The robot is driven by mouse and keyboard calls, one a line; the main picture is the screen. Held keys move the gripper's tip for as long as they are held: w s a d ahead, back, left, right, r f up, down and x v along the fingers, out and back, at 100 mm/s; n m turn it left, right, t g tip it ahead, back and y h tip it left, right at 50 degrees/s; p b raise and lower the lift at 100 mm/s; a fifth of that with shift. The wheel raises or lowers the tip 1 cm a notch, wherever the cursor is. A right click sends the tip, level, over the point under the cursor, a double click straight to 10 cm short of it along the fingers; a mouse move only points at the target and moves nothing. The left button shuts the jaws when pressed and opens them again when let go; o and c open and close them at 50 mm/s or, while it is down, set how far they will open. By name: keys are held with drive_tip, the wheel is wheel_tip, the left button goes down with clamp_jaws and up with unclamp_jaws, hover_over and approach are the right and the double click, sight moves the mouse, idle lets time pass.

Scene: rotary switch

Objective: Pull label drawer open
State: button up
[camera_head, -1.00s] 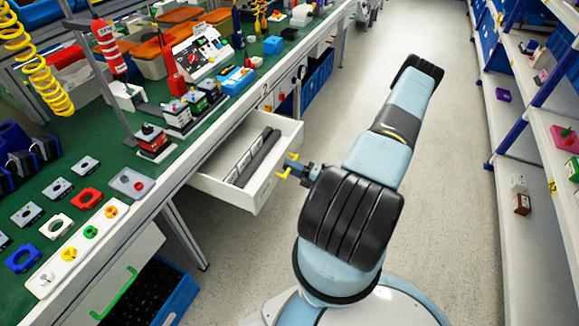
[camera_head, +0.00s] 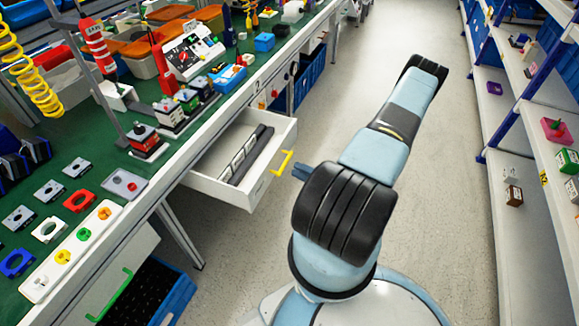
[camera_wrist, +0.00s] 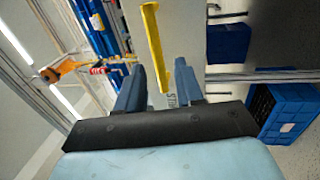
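The label drawer (camera_head: 222,191) is a white drawer pulled out from under the green-topped workbench. It holds a dark rod and a pale strip with dark edges. Its yellow handle (camera_head: 282,163) is on the front panel; it also shows in the wrist view (camera_wrist: 154,45). My gripper (camera_head: 302,172) is just to the right of the handle, mostly hidden by my arm in the head view. In the wrist view, my gripper's two fingers (camera_wrist: 159,68) are apart with nothing held between them. The handle is beyond the fingertips, apart from them.
The workbench (camera_head: 105,152) carries several small parts and devices. A lower drawer with a green handle (camera_head: 110,296) and a blue crate (camera_head: 180,297) are at bottom left. Shelves (camera_head: 510,218) stand at right. The aisle floor is clear.

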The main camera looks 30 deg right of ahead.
drive_tip(key=v, duration=0.7)
drive_tip(key=shift+s+d, duration=0.2)
drive_tip(key=shift+s, duration=0.05)
drive_tip(key=shift+f, duration=0.1)
drive_tip(key=w+a+r+n+g, duration=0.25)
drive_tip(key=r+n+g, duration=0.35)
drive_tip(key=r+n, duration=0.4)
drive_tip(key=w+a+r+n+g, duration=0.1)
drive_tip(key=a+r+n+g, duration=0.3)
drive_tip(key=r+n+g, duration=0.5)
drive_tip(key=w+a+r+n+g, duration=0.2)
drive_tip(key=a+r+n+g, duration=0.15)
drive_tip(key=r+n, duration=0.7)
drive_tip(key=s+a+r+n+t+h, duration=0.2)
drive_tip(key=s+a+r+n+h, duration=0.1)
drive_tip(key=r, duration=0.6)
drive_tip(key=s+a+r+n+t+h, duration=0.3)
drive_tip(key=s+a+r+n+h, duration=0.1)
drive_tip(key=r+n, duration=0.4)
drive_tip(key=s+a+r+n+t+h, duration=0.2)
drive_tip(key=s+a+r+n+h, duration=0.2)
drive_tip(key=r, duration=0.5)
drive_tip(key=s+n, duration=0.2)
drive_tip(key=shift+s+r+t+h, duration=0.35)
drive_tip(key=shift+h, duration=0.05)
